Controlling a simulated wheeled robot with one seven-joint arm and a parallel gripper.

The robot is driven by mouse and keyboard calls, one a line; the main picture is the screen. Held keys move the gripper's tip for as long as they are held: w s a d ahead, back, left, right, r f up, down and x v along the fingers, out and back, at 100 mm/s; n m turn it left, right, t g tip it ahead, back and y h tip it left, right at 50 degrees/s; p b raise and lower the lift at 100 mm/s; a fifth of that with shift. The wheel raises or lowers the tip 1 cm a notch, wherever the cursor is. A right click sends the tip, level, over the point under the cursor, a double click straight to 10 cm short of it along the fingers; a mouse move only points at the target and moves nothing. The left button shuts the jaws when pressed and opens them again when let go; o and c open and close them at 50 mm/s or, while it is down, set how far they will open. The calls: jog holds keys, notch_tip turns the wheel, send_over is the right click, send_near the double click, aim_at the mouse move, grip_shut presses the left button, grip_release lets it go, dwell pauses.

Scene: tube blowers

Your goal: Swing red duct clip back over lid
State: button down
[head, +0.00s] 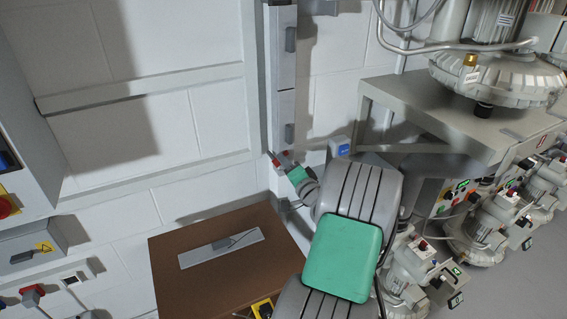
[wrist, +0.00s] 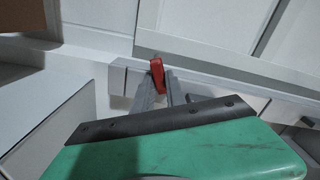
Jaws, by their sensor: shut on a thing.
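The red duct clip (wrist: 157,72) shows in the wrist view between the tips of my gripper (wrist: 163,84), which is shut on it. The duct has a light lid with grey clips (head: 290,39) higher up. My gripper's fingers partly hide the red clip, and its exact angle against the lid cannot be told.
A brown box (head: 228,238) with a grey plate on top stands below the duct. A grey bench (head: 440,115) with blowers stands to the right, close to my arm. Wall cabinets are at the left.

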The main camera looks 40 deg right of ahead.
jog(key=m, duration=0.2)
jog(key=m+p, duration=0.1)
jog(key=m, duration=0.2)
jog(key=shift+d+f, duration=0.1)
jog(key=shift+f, duration=0.25)
dwell(0.3)
jog(key=c, duration=1.4)
grip_release()
jog(key=shift+c, duration=0.2)
jog(key=b+v, duration=0.1)
jog(key=v, duration=0.6)
jog(key=shift+s+b, duration=0.4)
